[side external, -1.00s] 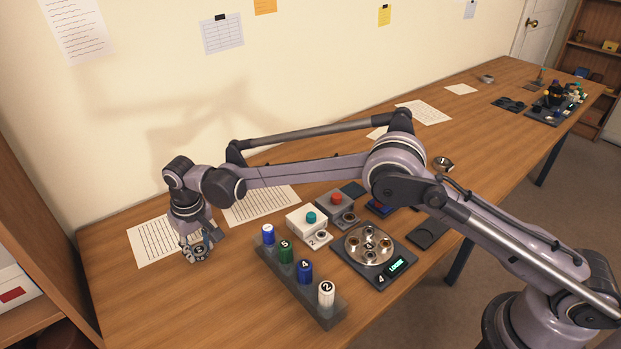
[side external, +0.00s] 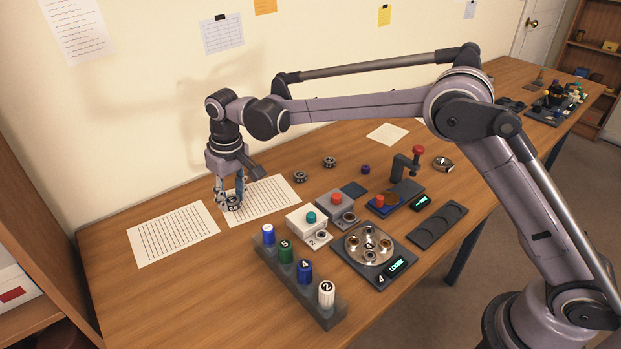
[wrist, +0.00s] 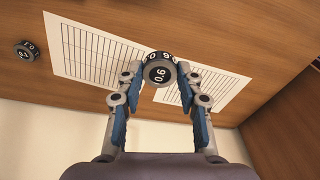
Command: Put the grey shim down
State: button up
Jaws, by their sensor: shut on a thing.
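In the side external view the shim (side external: 233,203) shows low between the fingers of my gripper (side external: 229,193), over the left edge of the right lined sheet (side external: 262,200). I cannot tell whether it touches the sheet or hangs just above it.
Two similar grey discs (side external: 300,176) (side external: 329,162) stand on the table to the right. A rack of numbered cylinders (side external: 318,306), a white block (side external: 306,223) and a round metal fixture (side external: 369,245) lie nearer. The left lined sheet (side external: 173,234) is clear.

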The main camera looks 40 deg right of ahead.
jog(key=shift+d+r, duration=0.3)
jog(key=shift+d, duration=0.15)
jog(key=s+d+r+m, duration=0.35)
jog(key=s+d, duration=0.35)
jog(key=d, duration=0.4)
jog(key=s+d+r+m, duration=0.2)
jog(key=s+d+r, duration=0.2)
jog(key=s+d, duration=0.5)
jog(key=s+f+n, duration=0.1)
jog(key=f, duration=0.3)
jog(key=s+d+f+n, duration=0.1)
jog(key=f, duration=0.3)
jog(key=s+f+n, duration=0.1)
jog(key=f, duration=0.3)
jog(key=shift+d+f, duration=0.15)
jog(key=shift+d, duration=0.25)
jog(key=shift+s+f, duration=0.4)
jog(key=shift+f, duration=0.1)
jog(key=shift+r, duration=0.1)
